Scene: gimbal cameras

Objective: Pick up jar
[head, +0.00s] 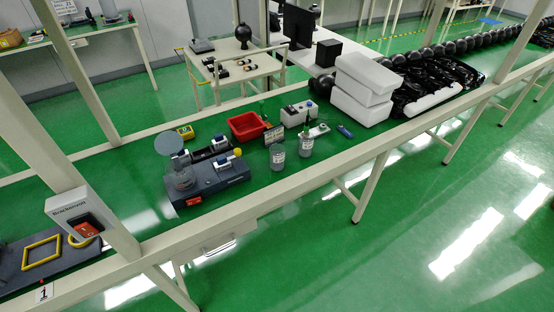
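Two small grey, translucent jar-like containers stand upright near the front edge of the green-topped workbench. One jar (277,158) is just right of a dark grey device, and the other jar (306,147) stands a little further right. I cannot tell which of these the task means. Neither of my grippers is in view.
The dark device (222,181) is left of the jars. A red bin (246,126), a grey box (298,114) and white foam blocks (361,101) stand behind and right. A frame post with a switch box (80,212) rises at left. Bare bench lies left of the device.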

